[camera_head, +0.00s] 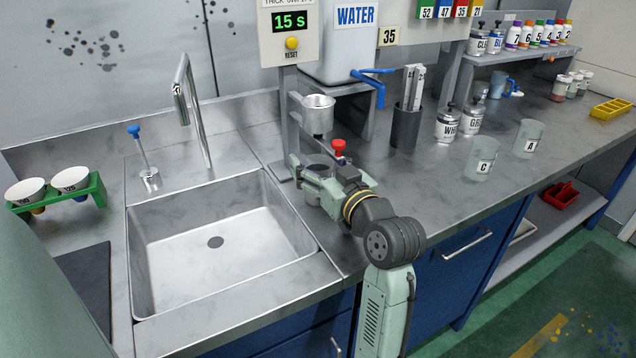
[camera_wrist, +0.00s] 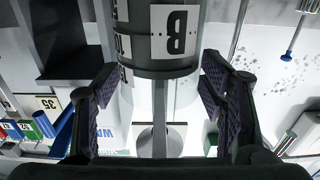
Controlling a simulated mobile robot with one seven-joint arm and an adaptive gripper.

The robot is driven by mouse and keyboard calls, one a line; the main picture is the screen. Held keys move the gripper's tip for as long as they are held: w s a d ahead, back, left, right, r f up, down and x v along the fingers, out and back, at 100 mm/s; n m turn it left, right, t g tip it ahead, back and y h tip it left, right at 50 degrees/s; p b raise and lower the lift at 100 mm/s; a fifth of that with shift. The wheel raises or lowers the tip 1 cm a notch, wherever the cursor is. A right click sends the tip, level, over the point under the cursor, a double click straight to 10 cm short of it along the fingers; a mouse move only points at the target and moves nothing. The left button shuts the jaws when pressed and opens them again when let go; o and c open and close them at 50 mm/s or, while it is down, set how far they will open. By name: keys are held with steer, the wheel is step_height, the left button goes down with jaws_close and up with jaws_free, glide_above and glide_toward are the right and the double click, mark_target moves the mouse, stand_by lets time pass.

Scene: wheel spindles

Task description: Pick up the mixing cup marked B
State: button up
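In the head view my gripper (camera_head: 325,178) is at the measuring stand, below a hanging metal cup (camera_head: 318,114). Cups marked C (camera_head: 482,160) and A (camera_head: 528,139) stand on the counter to the right.
The stand's upright (camera_head: 291,120) is close behind my gripper, with a red knob (camera_head: 339,147) nearby. A sink (camera_head: 215,240) lies to the left. The water tank (camera_head: 345,50) with a blue tap and a dark stick holder (camera_head: 405,128) stand behind to the right.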

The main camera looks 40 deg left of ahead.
steer(key=c, duration=1.2)
steer(key=shift+r, duration=0.15)
